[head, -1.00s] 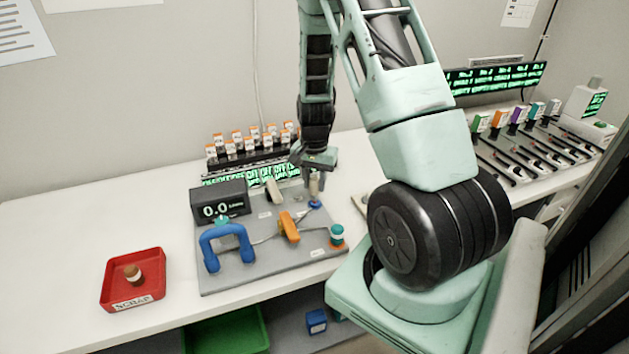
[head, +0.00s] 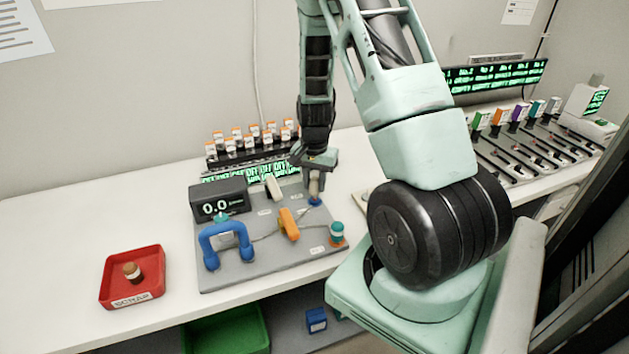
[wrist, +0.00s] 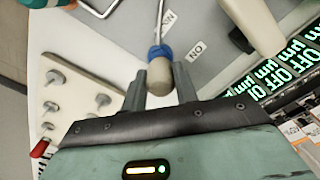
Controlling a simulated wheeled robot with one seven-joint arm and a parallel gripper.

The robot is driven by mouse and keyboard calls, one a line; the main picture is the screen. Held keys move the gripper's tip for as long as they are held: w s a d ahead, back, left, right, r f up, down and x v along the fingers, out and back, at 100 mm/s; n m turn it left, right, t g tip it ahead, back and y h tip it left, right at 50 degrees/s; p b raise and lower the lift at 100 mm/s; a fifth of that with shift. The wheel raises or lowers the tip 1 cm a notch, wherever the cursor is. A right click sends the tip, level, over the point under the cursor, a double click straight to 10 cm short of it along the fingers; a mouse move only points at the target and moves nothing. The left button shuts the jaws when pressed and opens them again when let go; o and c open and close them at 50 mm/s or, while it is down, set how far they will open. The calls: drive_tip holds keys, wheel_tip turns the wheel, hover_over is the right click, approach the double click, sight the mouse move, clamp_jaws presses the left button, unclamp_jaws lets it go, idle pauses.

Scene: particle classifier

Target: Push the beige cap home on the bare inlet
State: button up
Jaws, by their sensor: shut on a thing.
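The beige cap (wrist: 159,76) is between the fingers of my gripper (wrist: 160,95), which is shut on it. In the wrist view the cap's far end meets a blue collar (wrist: 159,52) on the end of a thin tube. In the head view my gripper (head: 316,178) points down over the right part of the grey board (head: 225,277), with the cap (head: 315,188) just above or on the blue inlet fitting (head: 314,201). I cannot tell how deeply the cap is seated. The inlet itself is hidden by the cap and collar.
On the board are a display reading 0.0 (head: 218,203), a blue arched handle (head: 226,240), an orange valve (head: 289,224) and a teal-topped jar (head: 337,231). A red scrap tray (head: 152,288) stands left. Orange-capped vials (head: 237,136) stand behind.

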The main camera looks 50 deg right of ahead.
sight(314, 179)
drive_tip(key=shift+f+b, duration=0.75)
drive_tip(key=shift+f, duration=0.45)
drive_tip(key=o, duration=1)
wheel_tip(314, 179, up, 18)
drive_tip(key=shift+f, duration=0.25)
